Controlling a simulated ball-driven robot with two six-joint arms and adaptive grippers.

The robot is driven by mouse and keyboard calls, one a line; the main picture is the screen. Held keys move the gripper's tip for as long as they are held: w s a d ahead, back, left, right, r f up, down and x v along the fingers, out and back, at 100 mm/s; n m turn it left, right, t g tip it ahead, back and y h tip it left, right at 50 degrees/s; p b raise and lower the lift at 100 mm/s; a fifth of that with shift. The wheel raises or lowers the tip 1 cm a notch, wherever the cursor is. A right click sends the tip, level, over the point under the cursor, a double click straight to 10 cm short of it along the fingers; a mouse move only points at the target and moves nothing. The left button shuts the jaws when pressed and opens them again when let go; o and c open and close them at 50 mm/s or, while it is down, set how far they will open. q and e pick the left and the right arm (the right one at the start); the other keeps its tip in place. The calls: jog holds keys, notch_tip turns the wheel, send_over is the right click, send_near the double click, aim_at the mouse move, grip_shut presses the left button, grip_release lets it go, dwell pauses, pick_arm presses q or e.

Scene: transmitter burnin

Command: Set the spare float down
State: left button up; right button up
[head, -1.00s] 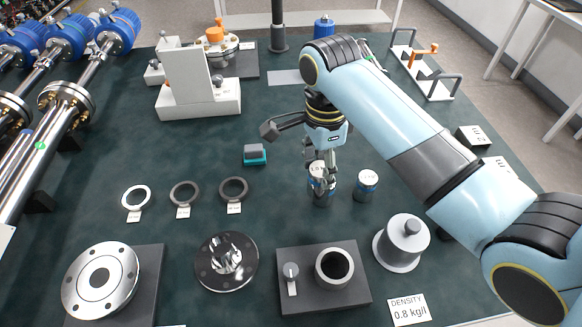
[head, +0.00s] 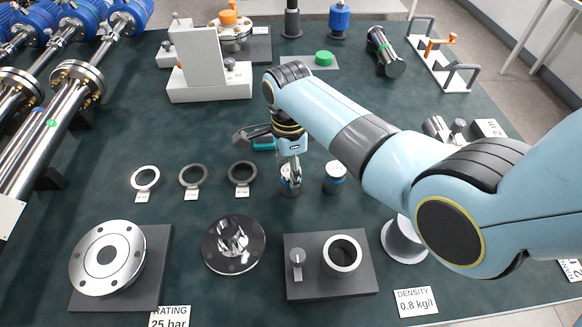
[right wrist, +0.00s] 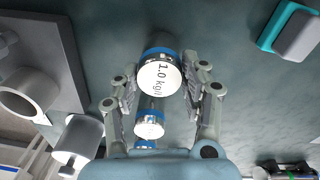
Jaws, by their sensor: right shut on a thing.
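The spare float (right wrist: 158,76) is a short metal cylinder with a blue band and a white top reading 1.0 kg/l. In the right wrist view it sits between the fingers of my right gripper (right wrist: 160,92), which is shut on it. In the head view the right gripper (head: 291,165) points down, and the float (head: 289,184) shows beneath it, partly covered. I cannot tell whether its base touches the table. A similar float (head: 335,177) stands to its right. The wrist view shows that neighbour (right wrist: 149,125) and part of another behind it. My left gripper is not in view.
Three rings with tags, one being the dark ring (head: 242,172), lie to the left. A teal-based block (head: 264,144) is just behind the gripper. A grey block with a cup (head: 303,282) and a dark flange disc (head: 234,268) are in front. Open green table lies between.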

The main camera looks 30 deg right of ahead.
jog(key=o, duration=1.3)
jog(key=shift+f, duration=0.1)
notch_tip(320, 180, up, 12)
jog(key=p, duration=0.1)
jog(key=shift+w, duration=0.2)
